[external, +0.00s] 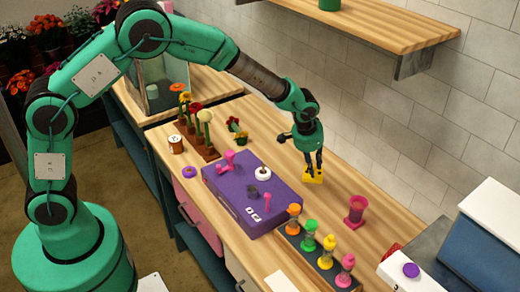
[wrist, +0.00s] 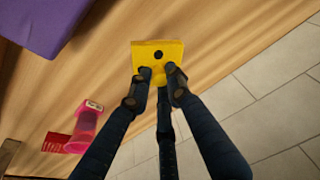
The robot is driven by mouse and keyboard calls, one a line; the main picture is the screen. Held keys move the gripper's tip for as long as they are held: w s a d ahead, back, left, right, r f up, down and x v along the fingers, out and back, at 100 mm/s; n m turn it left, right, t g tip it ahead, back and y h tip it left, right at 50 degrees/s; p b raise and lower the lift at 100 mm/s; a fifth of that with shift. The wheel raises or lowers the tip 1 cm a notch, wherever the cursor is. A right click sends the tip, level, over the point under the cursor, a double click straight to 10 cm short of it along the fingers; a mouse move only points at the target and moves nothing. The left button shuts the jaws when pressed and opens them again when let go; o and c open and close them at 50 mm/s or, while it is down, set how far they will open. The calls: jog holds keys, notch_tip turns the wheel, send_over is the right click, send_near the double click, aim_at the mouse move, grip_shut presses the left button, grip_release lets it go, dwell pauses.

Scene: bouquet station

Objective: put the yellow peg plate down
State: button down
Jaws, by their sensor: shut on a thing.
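The yellow peg plate (external: 313,176) is a small flat yellow piece, held in my gripper (external: 314,163) at the right of the purple block in the external view. In the wrist view the plate (wrist: 158,57) shows a dark round spot, and my gripper's dark fingers (wrist: 160,78) close on its near side. The wooden counter lies beneath it. I cannot tell whether the plate touches the counter or hangs just above it.
A purple block (external: 235,209) with small parts on it stands left of the plate. The tiled wall (external: 370,130) rises behind. Bare counter (external: 300,200) surrounds the plate.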

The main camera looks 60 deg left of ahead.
aim_at(305, 177)
jog(key=shift+f+b, duration=0.3)
jog(key=shift+f, duration=2.2)
jog(key=shift+f, duration=0.1)
jog(key=c, duration=1.6)
grip_release()
jog(key=p+v, duration=0.1)
jog(key=v, duration=1.1)
